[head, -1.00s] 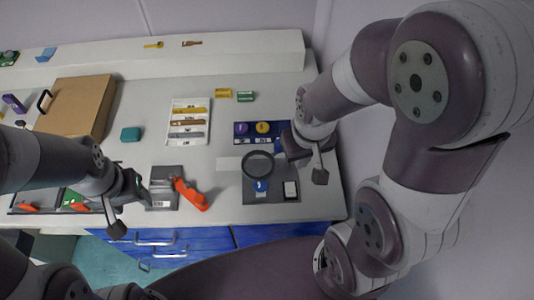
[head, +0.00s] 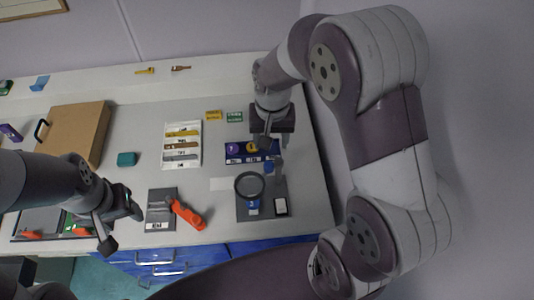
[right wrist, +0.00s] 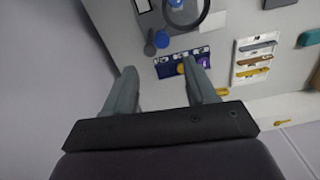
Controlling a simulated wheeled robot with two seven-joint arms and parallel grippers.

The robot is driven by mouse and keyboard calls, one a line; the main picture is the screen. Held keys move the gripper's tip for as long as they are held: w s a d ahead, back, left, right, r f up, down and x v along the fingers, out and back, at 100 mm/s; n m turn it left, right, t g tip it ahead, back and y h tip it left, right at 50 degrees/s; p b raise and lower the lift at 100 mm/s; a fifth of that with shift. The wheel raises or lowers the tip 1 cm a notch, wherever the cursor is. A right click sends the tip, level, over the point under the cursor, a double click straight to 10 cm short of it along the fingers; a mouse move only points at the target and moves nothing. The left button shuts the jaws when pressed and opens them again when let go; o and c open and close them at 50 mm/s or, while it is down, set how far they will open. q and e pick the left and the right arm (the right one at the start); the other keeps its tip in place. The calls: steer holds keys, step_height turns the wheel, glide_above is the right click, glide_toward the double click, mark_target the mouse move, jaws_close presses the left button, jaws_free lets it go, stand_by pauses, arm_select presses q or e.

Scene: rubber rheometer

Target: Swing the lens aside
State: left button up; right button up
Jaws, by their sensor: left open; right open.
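The lens (head: 250,185) is a round glass in a dark ring. It stands over the grey mat (head: 243,212) at the front right of the bench, with a blue piece (head: 253,207) at its lower edge. In the right wrist view the lens ring (right wrist: 187,14) shows at the top edge, cut off. My right gripper (head: 272,157) is open and points down behind and slightly right of the lens, over the dark blue panel (head: 236,158). Its two fingers (right wrist: 160,68) are apart with nothing held. My left gripper (head: 134,208) is open and empty at the left front.
An orange-handled tool (head: 187,214) lies by a grey plate (head: 158,224) left of the lens. A white card with coloured strips (head: 195,160) lies behind it. A brown box (head: 78,132) stands at left.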

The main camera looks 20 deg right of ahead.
mark_target(268, 164)
steer(key=f+m+p, duration=0.1)
steer(key=f, duration=0.2)
steer(key=f+m+p, duration=0.1)
steer(key=f, duration=0.3)
steer(key=w+f+p, duration=0.1)
steer(key=f, duration=0.3)
steer(key=shift+w+f+m, duration=0.1)
steer(key=shift+f+m, duration=0.05)
steer(key=shift+m, duration=0.25)
steer(key=shift+f, duration=0.35)
jaws_close()
